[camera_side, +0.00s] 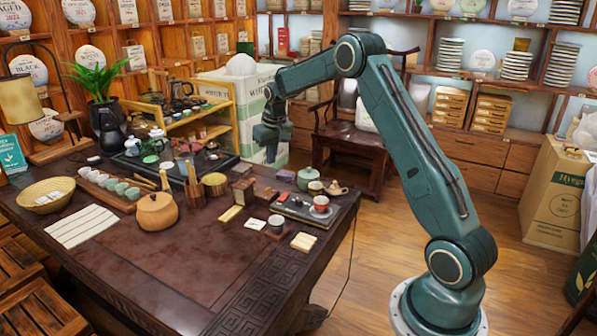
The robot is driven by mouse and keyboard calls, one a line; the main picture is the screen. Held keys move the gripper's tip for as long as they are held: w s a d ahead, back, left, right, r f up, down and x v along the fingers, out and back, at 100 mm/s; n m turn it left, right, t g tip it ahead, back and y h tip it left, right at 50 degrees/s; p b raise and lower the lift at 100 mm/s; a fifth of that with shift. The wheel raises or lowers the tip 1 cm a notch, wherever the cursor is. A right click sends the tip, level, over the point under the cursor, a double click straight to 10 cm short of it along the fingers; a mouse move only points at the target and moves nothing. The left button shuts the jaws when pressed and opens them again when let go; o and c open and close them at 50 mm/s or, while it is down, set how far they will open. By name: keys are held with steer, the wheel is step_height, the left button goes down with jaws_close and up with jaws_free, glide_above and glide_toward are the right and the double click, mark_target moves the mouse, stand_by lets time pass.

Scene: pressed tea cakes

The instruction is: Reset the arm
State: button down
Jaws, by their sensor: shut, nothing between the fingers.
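My gripper (271,155) hangs over the far right side of the dark carved tea table (190,285), pointing down. It is small in the view, shut, with nothing held. It appears in front of a white printed box (216,85) that stands behind the table. I cannot tell its exact height above the tabletop. My green arm is raised and bent, reaching left from its base on the wooden floor. Wrapped round tea cakes (28,69) stand on the back shelves, well away from the gripper.
Below the gripper are a green lidded pot (309,179), a small tray of cups (335,218) and small boxes. A round tan teapot (157,214), a woven basket (46,195) and a striped cloth (81,227) lie left. A wooden chair (350,150) stands behind. The table's front is bare.

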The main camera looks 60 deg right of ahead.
steer(key=s+a+r+n+t, duration=0.1)
steer(key=s+a+r+n, duration=0.1)
steer(key=s+a+r, duration=1.2)
steer(key=s+a+n+t, duration=0.1)
steer(key=s+a, duration=0.5)
steer(key=s, duration=0.4)
steer(key=s+a+n+t+y, duration=0.1)
steer(key=s+a+n, duration=0.1)
steer(key=s+a, duration=0.4)
steer(key=s, duration=0.4)
steer(key=shift+s+a+r, duration=0.15)
steer(key=shift+s+a, duration=0.15)
steer(key=shift+a, duration=0.05)
